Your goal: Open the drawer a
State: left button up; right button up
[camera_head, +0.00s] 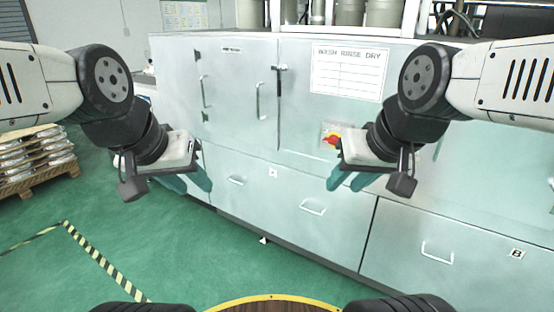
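A wide pale metal drawer front (275,205) sits low in the cabinet in the middle of the view. It has two bar handles, a left one (236,181) and a right one (313,209), and a small square label (273,173) whose letter is too small to read. The drawer front looks flush and closed. The drawer front to its right (400,235) carries a label B (516,253). My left gripper (192,184) is open and empty, left of the left handle. My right gripper (349,183) is open and empty, up and right of the right handle. Neither touches a handle.
A pallet of castings (38,158) stands at the left. The green floor (200,250) before the cabinet is clear, with striped tape.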

aim_at(297, 207)
jog(key=i+l, duration=0.15)
jog(key=l, duration=0.25)
jog(key=i+l, duration=0.15)
jog(key=l, duration=0.25)
jog(key=i+l, duration=0.15)
jog(key=l, duration=0.25)
jog(key=u, duration=0.05)
